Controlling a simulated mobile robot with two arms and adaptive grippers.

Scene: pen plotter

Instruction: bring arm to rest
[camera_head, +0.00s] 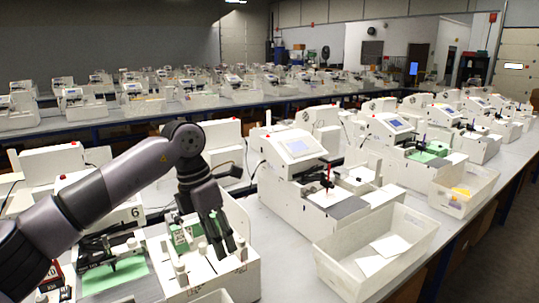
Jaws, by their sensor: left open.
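My left arm comes in from the left and bends downward at the elbow. Its left gripper (222,246) is open and points down over a white pen plotter station (240,280) at the front. Green sheets lie in that station, partly hidden behind the gripper. I cannot tell whether the fingertips touch anything there. A white pen plotter (298,150) with a small screen and a red pen (328,178) stands to the right of the gripper. My right gripper is not in view.
A white bin (335,262) with paper sheets (390,246) stands at the front right. Another bin (465,197) and more plotters line the grey table (275,232). A second long row of machines (200,95) stands behind. A dark aisle (505,255) is clear at the right.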

